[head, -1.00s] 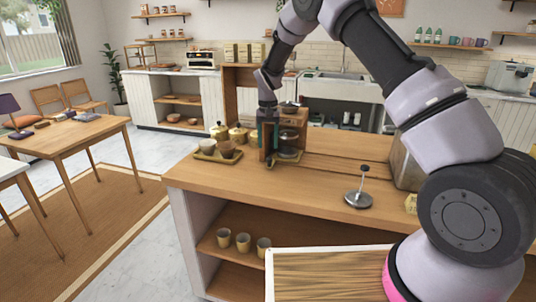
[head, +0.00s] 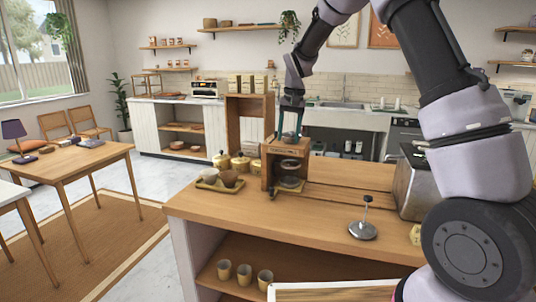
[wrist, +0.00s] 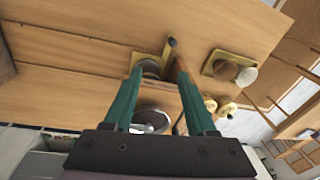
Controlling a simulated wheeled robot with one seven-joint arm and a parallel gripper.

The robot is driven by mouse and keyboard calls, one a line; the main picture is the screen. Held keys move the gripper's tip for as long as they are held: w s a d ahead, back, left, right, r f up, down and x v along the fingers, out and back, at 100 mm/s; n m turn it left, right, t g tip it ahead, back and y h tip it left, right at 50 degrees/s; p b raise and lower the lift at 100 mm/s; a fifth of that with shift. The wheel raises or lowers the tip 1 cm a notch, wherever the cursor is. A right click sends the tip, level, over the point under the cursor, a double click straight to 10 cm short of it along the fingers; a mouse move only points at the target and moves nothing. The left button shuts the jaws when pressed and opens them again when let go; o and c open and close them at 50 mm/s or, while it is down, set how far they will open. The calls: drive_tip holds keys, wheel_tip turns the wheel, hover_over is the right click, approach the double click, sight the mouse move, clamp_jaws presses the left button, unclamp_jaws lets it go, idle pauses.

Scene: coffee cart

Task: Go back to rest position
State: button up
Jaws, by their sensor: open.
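My gripper (head: 291,136) is above the wooden coffee stand (head: 288,151) on the cart, with its fingers pointing down. In the wrist view my gripper (wrist: 157,92) shows two green fingers spread apart with nothing held between them. A glass vessel (head: 289,172) sits inside the stand. From above, a round metal-rimmed item (wrist: 151,120) shows between and below the fingers.
A tray (head: 207,186) with brown bowls lies left of the stand, with gold canisters (head: 240,163) behind. A metal tamper-like tool (head: 363,227) and a steel box (head: 412,185) stand on the right. Cups (head: 244,273) sit on the shelf below. The front countertop is mostly clear.

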drive_tip(key=s+d+r+m+t+y, duration=0.1)
drive_tip(key=s+d+r+t, duration=0.1)
drive_tip(key=s+d+r, duration=0.5)
drive_tip(key=s+d+r+m+t, duration=0.1)
drive_tip(key=s+d+r, duration=0.4)
drive_tip(key=s+r, duration=0.45)
drive_tip(key=s+d+t, duration=0.1)
drive_tip(key=s+d, duration=0.1)
drive_tip(key=s, duration=0.6)
drive_tip(key=s+d+t, duration=0.2)
drive_tip(key=s+d, duration=0.1)
drive_tip(key=s, duration=0.5)
drive_tip(key=shift+d+r+m, duration=0.3)
drive_tip(key=shift+r+m, duration=0.05)
drive_tip(key=shift+m, duration=0.05)
drive_tip(key=shift+d, duration=0.15)
